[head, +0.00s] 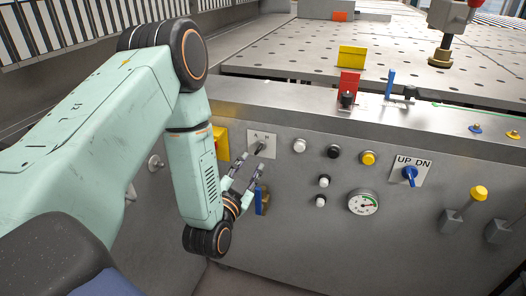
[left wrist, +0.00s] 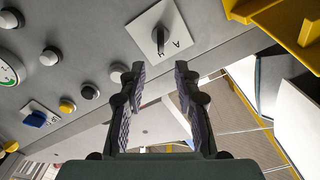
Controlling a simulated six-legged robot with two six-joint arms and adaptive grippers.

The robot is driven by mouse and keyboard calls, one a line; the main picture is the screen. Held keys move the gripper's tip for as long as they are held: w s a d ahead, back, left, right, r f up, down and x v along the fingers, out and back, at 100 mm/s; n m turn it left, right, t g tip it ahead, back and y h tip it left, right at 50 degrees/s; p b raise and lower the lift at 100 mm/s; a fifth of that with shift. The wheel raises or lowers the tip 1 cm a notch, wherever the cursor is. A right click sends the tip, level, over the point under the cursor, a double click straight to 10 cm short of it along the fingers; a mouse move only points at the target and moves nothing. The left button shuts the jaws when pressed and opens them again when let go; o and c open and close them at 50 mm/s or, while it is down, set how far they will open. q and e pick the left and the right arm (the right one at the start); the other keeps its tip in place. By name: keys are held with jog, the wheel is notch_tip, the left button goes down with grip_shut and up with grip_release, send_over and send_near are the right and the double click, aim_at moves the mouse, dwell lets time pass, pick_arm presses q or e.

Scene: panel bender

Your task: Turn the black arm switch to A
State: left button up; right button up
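My right gripper is not in view.
A yellow box (head: 221,142) is left of the plate. A blue handle (head: 263,200) is close beside my left gripper. White, black and yellow buttons, a gauge (head: 363,202) and a blue UP/DN switch (head: 409,174) are to the right. The perforated table (head: 300,50) lies above.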

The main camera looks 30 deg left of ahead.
aim_at(258, 151)
pick_arm(q)
jog(key=b+x, duration=0.1)
jog(key=x, duration=0.6)
jog(key=shift+w+a+f, duration=0.1)
jog(key=shift+w+a, duration=0.1)
jog(key=shift+c, duration=0.3)
grip_shut()
